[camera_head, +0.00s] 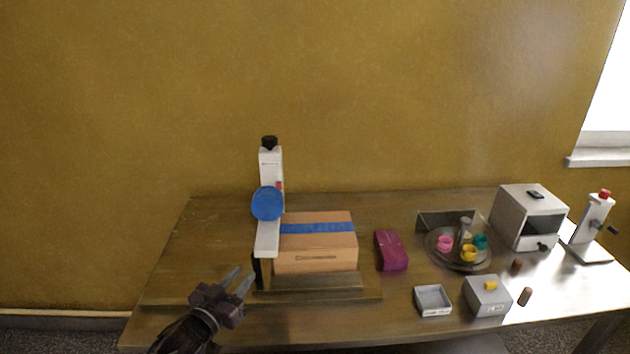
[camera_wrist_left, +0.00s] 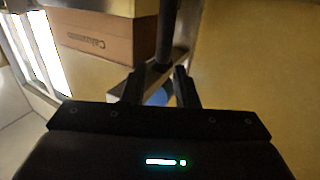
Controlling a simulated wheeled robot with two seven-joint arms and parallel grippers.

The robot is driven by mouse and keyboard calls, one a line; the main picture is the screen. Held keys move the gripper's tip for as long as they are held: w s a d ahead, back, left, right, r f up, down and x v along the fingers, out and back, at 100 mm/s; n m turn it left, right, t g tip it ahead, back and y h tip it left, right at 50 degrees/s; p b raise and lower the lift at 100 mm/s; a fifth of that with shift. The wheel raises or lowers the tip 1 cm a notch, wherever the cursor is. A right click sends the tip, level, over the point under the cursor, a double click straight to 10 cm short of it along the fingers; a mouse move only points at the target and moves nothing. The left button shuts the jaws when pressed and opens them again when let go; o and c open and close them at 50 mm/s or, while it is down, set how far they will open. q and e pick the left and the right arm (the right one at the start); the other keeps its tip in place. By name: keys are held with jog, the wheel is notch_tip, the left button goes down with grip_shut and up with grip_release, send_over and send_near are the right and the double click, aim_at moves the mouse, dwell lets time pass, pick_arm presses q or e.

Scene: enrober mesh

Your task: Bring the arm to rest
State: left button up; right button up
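My left gripper (camera_head: 240,282) is at the lower left of the head view, over the front left part of the wooden table (camera_head: 215,240). Its two fingers are apart and nothing shows between them. It is in front and to the left of a white stand with a blue disc (camera_head: 267,203). In the left wrist view the fingers (camera_wrist_left: 160,90) are also apart, with a dark post and a bit of blue beyond them. My right gripper is in neither view.
A cardboard box (camera_head: 315,262) with blue tape stands beside the white stand. To the right are a purple packet (camera_head: 391,250), a round tray (camera_head: 440,256) with small coloured cups, a grey open box (camera_head: 432,301), a grey block (camera_head: 488,298), a grey cabinet (camera_head: 513,223) and a second white stand (camera_head: 592,225).

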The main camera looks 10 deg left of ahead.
pick_arm(q)
jog(key=s+d+f+g+y, duration=0.1)
jog(key=s+f, duration=0.1)
jog(key=s+d+f+n+g+y, duration=0.1)
jog(key=s+d+g, duration=0.1)
jog(key=shift+f, duration=0.35)
jog(key=s+d+f+g+y, duration=0.1)
jog(key=s+d+g, duration=0.1)
jog(key=s+g, duration=0.65)
jog(key=s+d+f+g+y, duration=0.1)
jog(key=s+d+g, duration=0.15)
jog(key=s, duration=1.05)
jog(key=s+f+g, duration=0.1)
jog(key=s+f, duration=0.2)
jog(key=f, duration=2.9)
jog(key=s+a+f, duration=0.2)
jog(key=s+f, duration=0.6)
jog(key=s, duration=0.1)
jog(key=s+a+f+g, duration=0.1)
jog(key=s+f, duration=0.7)
jog(key=s, duration=0.2)
jog(key=shift+a+m+g, duration=0.3)
jog(key=shift+a+m, duration=0.1)
